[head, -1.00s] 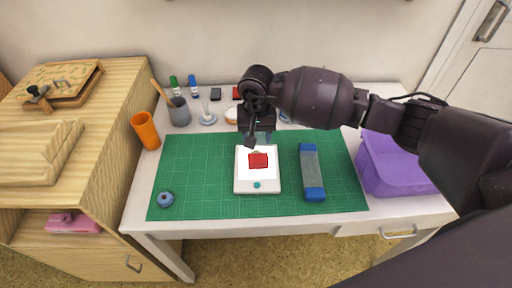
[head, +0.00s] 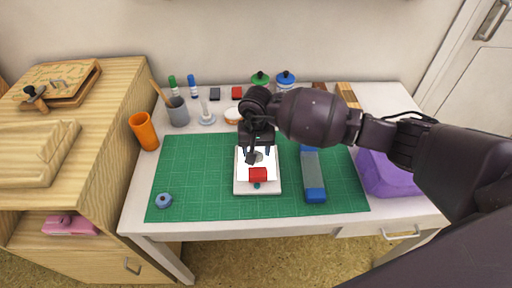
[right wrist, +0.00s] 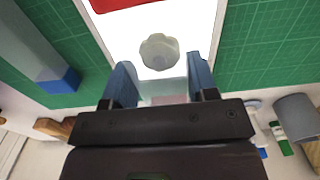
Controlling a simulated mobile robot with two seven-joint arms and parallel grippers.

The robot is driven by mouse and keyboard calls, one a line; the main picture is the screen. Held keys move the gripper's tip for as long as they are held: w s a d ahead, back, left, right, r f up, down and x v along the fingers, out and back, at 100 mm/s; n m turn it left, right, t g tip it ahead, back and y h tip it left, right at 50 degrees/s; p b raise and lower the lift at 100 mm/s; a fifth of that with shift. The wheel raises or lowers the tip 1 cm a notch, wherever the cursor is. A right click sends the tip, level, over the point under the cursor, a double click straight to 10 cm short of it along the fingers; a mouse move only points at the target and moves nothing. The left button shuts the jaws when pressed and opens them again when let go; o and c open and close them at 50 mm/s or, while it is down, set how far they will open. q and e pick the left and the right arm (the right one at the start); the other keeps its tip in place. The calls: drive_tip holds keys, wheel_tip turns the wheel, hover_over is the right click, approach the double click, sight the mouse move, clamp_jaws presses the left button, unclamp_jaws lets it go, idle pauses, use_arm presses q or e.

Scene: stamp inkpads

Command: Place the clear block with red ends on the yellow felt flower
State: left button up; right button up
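My right gripper (head: 260,154) is low over the white pad (head: 238,187), its fingers on either side of a see-through, faintly pink piece in the right wrist view (right wrist: 160,72). This seems to be the clear block; a red end (head: 258,174) sticks out towards the pad's front edge and shows at the top of the right wrist view (right wrist: 125,4). The clear middle is hard to make out. A pale scalloped flower shape (right wrist: 160,52) shows between the red end and the fingers; it looks grey rather than yellow. Whether the block touches it I cannot tell. My left gripper is out of view.
A clear block with blue ends (head: 314,195) lies right of the pad on the green mat (head: 205,180). A small blue round thing (head: 164,200) lies front left. Cups, markers, inkpads and jars stand behind. A purple bin (head: 385,175) stands right.

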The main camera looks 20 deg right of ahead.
sight(256, 149)
drive_tip(key=o, duration=0.4)
drive_tip(key=shift+o, duration=0.2)
drive_tip(key=shift+w+r, duration=0.1)
drive_tip(key=shift+r, duration=0.45)
wheel_tip(256, 149, up, 11)
drive_tip(key=p, duration=0.1)
drive_tip(key=shift+r, duration=0.15)
drive_tip(key=shift+s, duration=0.2)
